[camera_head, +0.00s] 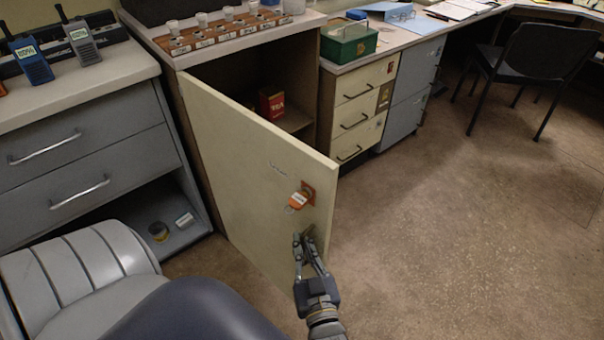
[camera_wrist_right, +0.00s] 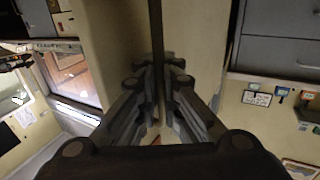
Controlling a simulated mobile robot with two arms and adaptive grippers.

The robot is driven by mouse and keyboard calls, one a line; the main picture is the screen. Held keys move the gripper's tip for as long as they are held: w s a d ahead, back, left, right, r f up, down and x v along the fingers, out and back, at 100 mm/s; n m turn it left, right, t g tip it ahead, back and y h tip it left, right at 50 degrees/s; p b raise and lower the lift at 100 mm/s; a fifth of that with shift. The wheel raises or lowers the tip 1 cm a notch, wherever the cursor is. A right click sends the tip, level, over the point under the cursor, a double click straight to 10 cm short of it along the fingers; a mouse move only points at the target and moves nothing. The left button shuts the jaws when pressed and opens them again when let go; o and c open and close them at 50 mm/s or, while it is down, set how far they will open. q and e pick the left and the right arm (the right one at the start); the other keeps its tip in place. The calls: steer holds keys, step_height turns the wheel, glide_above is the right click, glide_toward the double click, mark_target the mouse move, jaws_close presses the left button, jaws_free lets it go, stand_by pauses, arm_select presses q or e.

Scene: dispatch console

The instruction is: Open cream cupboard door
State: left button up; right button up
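The cream cupboard door (camera_head: 255,165) stands wide open, swung out toward me from the cupboard (camera_head: 210,50). Its outer face carries a small label and an orange tag (camera_head: 299,200) hanging at a lock plate. My right gripper (camera_head: 304,236) is at the door's outer face, just below the tag, near the free edge. In the right wrist view its fingers (camera_wrist_right: 159,80) are close together with a dark upright strip between or behind them. I cannot tell whether they close on a handle, which the fingers hide. My left gripper is not in view.
A red box (camera_head: 271,103) stands inside the cupboard. Grey drawers (camera_head: 85,150) are on the left, and a padded seat (camera_head: 80,275) is in front of them. Cream drawers (camera_head: 358,112) and a black chair (camera_head: 540,58) are at right. The floor (camera_head: 440,220) right of the door is clear.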

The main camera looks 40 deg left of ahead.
steer(key=shift+o, duration=0.9)
steer(key=shift+w+d+f, duration=0.1)
steer(key=shift+d+f, duration=0.1)
steer(key=shift+d, duration=0.1)
steer(key=shift+r, duration=0.1)
steer(key=v, duration=1.2)
